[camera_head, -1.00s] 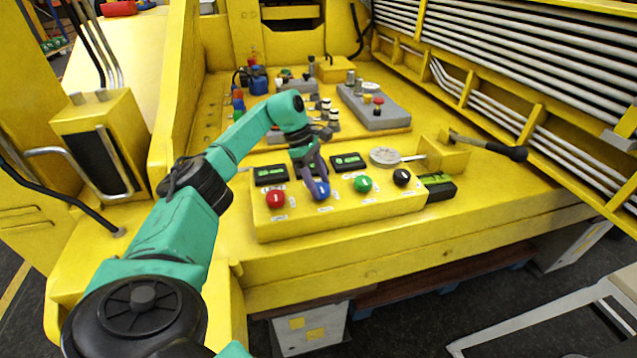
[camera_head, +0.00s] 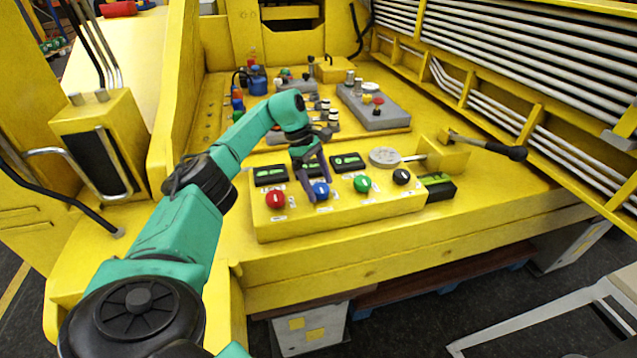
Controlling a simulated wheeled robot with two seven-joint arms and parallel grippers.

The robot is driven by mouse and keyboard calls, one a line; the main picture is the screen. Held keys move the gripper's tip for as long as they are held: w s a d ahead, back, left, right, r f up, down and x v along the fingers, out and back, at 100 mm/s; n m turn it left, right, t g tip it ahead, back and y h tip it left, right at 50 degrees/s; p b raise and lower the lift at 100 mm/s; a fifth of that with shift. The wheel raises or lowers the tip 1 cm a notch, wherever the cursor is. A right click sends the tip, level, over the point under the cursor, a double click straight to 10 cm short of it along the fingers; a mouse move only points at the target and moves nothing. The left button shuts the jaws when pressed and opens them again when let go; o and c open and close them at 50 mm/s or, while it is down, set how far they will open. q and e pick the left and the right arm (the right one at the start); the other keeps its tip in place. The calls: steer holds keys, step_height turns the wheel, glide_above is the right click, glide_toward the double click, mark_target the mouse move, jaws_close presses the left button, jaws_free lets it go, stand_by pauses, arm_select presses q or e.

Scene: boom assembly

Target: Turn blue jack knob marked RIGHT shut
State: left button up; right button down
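The yellow control box (camera_head: 345,214) carries a row of knobs: red (camera_head: 275,199), blue (camera_head: 321,190), green (camera_head: 362,184) and black (camera_head: 402,177). A white mark shows on the blue knob. Small labels below the knobs are too small to read. My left gripper (camera_head: 317,186) points down at the blue knob from behind. Its purple fingers are spread apart, one at the knob's left side and one at its upper right. I cannot tell whether they touch it. My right gripper is not in view.
Small dark displays with green marks (camera_head: 347,162) stand behind the knobs. A black-handled lever (camera_head: 505,150) sticks out at the right. Grey boxes with buttons (camera_head: 374,110) stand farther back. A ribbed yellow frame with pipes (camera_head: 530,70) bounds the right side.

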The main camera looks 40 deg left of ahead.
arm_select(q)
steer(key=shift+a+r, duration=0.15)
steer(key=shift+r, duration=0.15)
steer(key=p+v, duration=0.3)
steer(key=v, duration=1.1)
steer(key=shift+f, duration=0.1)
